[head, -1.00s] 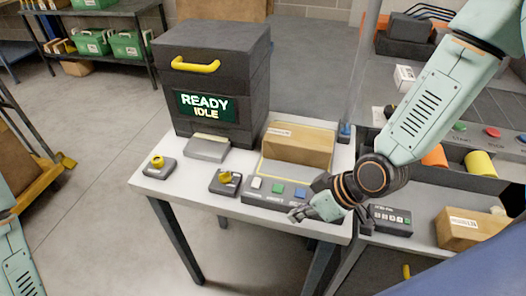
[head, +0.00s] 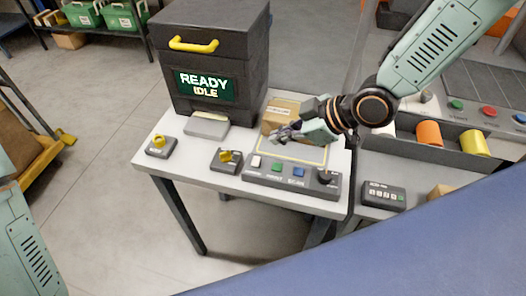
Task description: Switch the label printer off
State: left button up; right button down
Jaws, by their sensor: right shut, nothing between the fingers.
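The label printer (head: 213,75) appears to be the tall dark grey machine at the back left of the white table, with a yellow handle (head: 194,43) and a lit screen (head: 206,85) reading READY IDLE. A small box with a yellow knob (head: 158,142) stands at the table's left end. A second one (head: 227,158) stands left of a button panel (head: 292,180) with white, green and blue buttons and a black knob (head: 326,176). My right gripper (head: 281,134) is shut and empty above the table, behind the panel. My left gripper is out of view.
A cardboard box (head: 280,114) stands behind my right gripper, partly hidden. A yellow outline (head: 317,163) marks the tabletop there. Open floor lies left of the table.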

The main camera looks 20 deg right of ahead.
aim_at(265, 160)
jog(key=x, duration=0.6)
jog(key=shift+s+b, duration=0.1)
jog(key=shift+b, duration=0.3)
jog(key=f, duration=0.3)
jog(key=shift+w+f, duration=0.1)
jog(key=shift+w, duration=0.2)
jog(key=shift+d+f, duration=0.2)
jog(key=shift+f, duration=0.25)
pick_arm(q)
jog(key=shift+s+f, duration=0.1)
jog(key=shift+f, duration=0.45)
pick_arm(e)
jog(key=shift+a, duration=0.1)
jog(key=shift+w+f, duration=0.2)
jog(key=shift+f, duration=0.15)
jog(key=shift+d+f+p, duration=0.1)
jog(key=shift+d+p, duration=0.25)
jog(key=shift+p, duration=0.05)
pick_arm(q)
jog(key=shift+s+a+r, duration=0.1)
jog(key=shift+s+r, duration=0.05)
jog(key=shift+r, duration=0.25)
pick_arm(e)
jog(key=shift+f, duration=0.15)
